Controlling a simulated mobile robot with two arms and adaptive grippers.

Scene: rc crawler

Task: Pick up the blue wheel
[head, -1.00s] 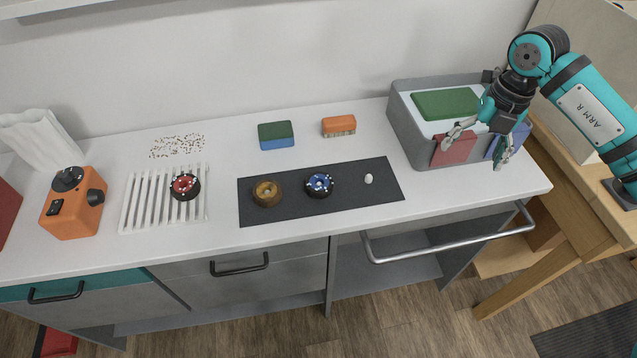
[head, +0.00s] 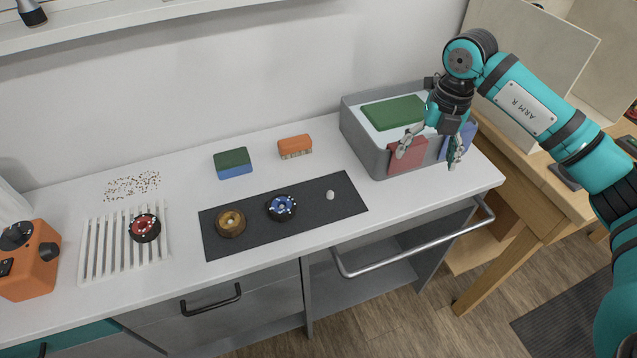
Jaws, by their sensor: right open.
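The blue wheel (head: 282,207), a black tyre with a blue hub and pale dots, lies flat on the dark mat (head: 345,207) on the white counter. My right gripper (head: 428,158) is open and empty. It hangs in front of the grey bin, to the right of the blue wheel and well apart from it. My left gripper is not in view.
A brown wheel (head: 231,223) and a small white egg-shaped thing (head: 330,195) flank the blue wheel. A red wheel (head: 145,228) lies on a white rack (head: 98,262). A sponge (head: 232,163) and an orange brush (head: 295,146) stand behind. The grey bin (head: 362,143) is right.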

